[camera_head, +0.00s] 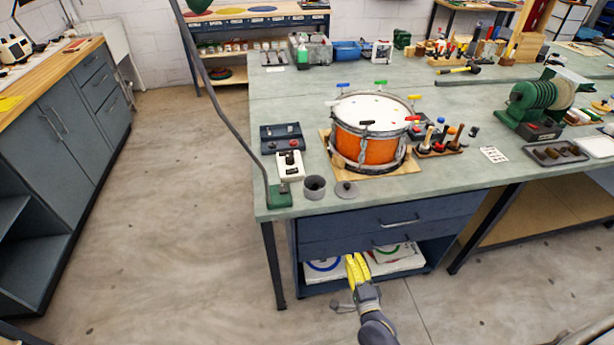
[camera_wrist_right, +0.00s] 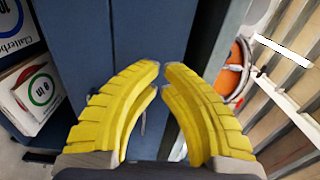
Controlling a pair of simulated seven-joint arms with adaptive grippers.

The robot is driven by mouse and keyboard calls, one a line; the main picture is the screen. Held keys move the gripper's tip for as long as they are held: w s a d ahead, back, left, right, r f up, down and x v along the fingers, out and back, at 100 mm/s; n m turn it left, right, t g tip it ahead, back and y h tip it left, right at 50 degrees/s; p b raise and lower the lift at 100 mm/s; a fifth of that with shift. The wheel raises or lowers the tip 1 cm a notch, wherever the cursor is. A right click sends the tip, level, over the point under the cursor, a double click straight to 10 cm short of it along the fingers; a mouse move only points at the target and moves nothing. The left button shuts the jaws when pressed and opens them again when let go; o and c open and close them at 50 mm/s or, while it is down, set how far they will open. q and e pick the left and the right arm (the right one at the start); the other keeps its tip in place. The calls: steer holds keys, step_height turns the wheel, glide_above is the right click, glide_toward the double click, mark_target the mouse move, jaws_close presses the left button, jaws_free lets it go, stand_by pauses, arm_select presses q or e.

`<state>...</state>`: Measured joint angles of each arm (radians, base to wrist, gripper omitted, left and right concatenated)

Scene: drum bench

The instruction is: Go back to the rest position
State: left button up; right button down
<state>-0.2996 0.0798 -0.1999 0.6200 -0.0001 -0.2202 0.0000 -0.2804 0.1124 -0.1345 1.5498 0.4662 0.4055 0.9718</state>
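My right gripper (camera_head: 356,268) is in front of the bench's lower shelf in the head view, below the drawers and low over the floor. In the right wrist view its two yellow fingers (camera_wrist_right: 162,68) curve inward and their tips nearly meet, with nothing held between them. My left gripper is not in either view. The orange drum (camera_head: 364,150) stands upright on a wooden board on the bench top, well above and apart from my right gripper.
The bench (camera_head: 415,185) has blue drawers (camera_head: 390,222) and a lower shelf with flat boxes (camera_head: 396,259), close to my right gripper. A grey cup (camera_head: 314,188) and a lid (camera_head: 346,190) sit by the bench's front edge. The floor (camera_head: 190,220) to the left is clear.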

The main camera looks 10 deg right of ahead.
steer(key=s+a+f+n+g+y, duration=0.1)
steer(key=s+f+n+g, duration=0.45)
steer(key=f, duration=0.75)
steer(key=s+a+f+n+g+y, duration=0.1)
steer(key=s+f+n+g, duration=0.2)
steer(key=s+f+n, duration=0.85)
steer(key=s+d+f+n+g, duration=0.1)
steer(key=s+f+g, duration=0.1)
steer(key=s+f, duration=0.4)
steer(key=s+d+f+n+g+h, duration=0.1)
steer(key=s+f, duration=0.5)
steer(key=s, duration=0.6)
steer(key=s+d+f+n+g, duration=0.1)
steer(key=s+f+g, duration=0.4)
steer(key=s, duration=0.5)
steer(key=shift+f+n+h, duration=0.3)
steer(key=shift+f+n, duration=0.2)
steer(key=shift+n, duration=0.4)
